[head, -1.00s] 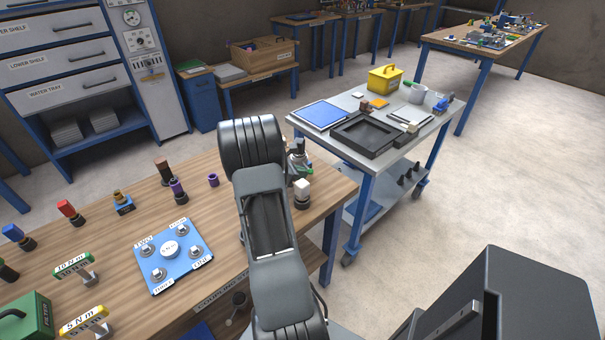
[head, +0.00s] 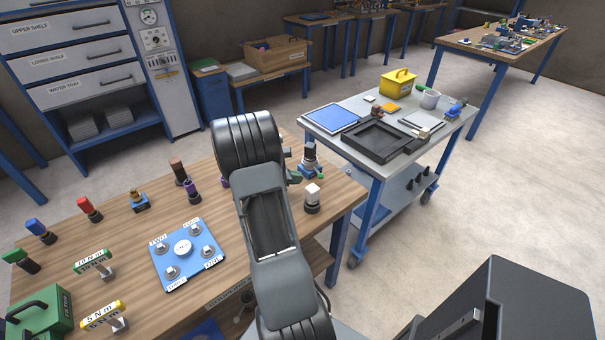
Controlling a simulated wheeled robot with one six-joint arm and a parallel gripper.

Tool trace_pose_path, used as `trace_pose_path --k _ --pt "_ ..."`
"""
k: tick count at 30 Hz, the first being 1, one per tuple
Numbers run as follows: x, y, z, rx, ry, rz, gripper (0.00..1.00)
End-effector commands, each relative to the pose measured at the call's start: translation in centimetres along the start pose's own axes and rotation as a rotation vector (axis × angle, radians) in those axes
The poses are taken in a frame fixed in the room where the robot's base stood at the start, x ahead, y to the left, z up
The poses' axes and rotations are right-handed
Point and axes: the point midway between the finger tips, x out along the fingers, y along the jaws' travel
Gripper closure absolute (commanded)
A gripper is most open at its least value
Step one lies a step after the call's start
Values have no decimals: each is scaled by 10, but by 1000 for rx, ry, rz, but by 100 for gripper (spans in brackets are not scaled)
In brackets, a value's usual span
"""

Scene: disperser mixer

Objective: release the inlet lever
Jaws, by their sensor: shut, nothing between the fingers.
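My arm (head: 265,215) reaches over the wooden bench (head: 120,220) and its bulky links fill the middle of the head view. My gripper is hidden behind the arm. Just right of the arm, near the bench's far right corner, stands a small fitting (head: 310,158) with a dark top and a blue base. Small greenish parts show beside it, partly behind the arm. I cannot pick out the inlet lever for certain, nor tell whether anything touches it.
A white-topped fitting (head: 312,198) stands close to the arm. A blue-legged cart (head: 330,118) carries a black tray (head: 377,143) and a yellow box (head: 397,84). Open floor lies to the right.

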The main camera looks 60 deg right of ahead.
Motion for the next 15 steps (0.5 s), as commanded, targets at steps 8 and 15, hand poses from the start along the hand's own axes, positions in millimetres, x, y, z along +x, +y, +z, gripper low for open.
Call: trace_pose_path --k 8,15 --pt "-32 -11 4 0 0 0 100" --pt "-39 -14 2 1 1 -2 100"
